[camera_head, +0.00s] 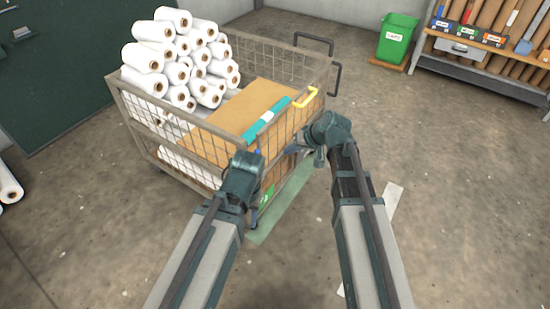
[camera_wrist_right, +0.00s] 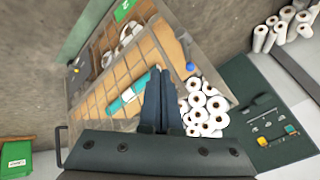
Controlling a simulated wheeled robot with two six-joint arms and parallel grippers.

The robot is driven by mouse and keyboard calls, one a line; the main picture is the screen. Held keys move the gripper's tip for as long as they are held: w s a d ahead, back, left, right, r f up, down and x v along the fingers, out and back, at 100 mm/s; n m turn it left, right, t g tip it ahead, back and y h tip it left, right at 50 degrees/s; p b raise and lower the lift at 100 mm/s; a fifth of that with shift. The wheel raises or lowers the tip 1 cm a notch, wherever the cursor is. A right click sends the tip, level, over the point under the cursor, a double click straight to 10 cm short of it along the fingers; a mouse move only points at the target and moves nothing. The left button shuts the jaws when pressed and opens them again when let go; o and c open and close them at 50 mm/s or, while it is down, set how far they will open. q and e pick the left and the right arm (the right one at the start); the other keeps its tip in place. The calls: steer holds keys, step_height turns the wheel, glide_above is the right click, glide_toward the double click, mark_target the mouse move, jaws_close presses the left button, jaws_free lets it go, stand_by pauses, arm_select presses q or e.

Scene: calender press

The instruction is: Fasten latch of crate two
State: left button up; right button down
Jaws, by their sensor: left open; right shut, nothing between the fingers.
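The crate (camera_head: 222,135) is a wire-mesh cage in two tiers, with a green label (camera_head: 267,195) low on its near side. The label also shows at the top of the right wrist view (camera_wrist_right: 124,9). A small blue knob (camera_wrist_right: 190,67) on the crate may belong to the latch; I cannot tell whether it is fastened. My left gripper (camera_head: 246,176) is at the crate's near side, its fingers mostly hidden by its own wrist. My right gripper (camera_head: 319,157) is by the near right corner. In its wrist view its fingers (camera_wrist_right: 161,98) are together and empty.
White rolls (camera_head: 180,62) are piled in the crate's left part, beside a cardboard sheet (camera_head: 240,105) and a teal strip (camera_head: 268,118). A yellow handle (camera_head: 306,97) sits on the right rim. A green bin (camera_head: 397,38) stands at the back. Floor on the right is mostly clear.

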steer(key=w+a+f+b, duration=0.4)
steer(key=a+f+b, duration=0.3)
steer(key=a, duration=0.1)
steer(key=shift+a+f, duration=0.2)
steer(key=shift+a, duration=0.1)
steer(key=shift+s, duration=0.1)
steer(key=shift+s+a+r+t+h, duration=0.2)
steer(key=shift+s+a+t+h, duration=0.1)
steer(key=shift+s+a, duration=0.4)
steer(key=shift+d, duration=0.1)
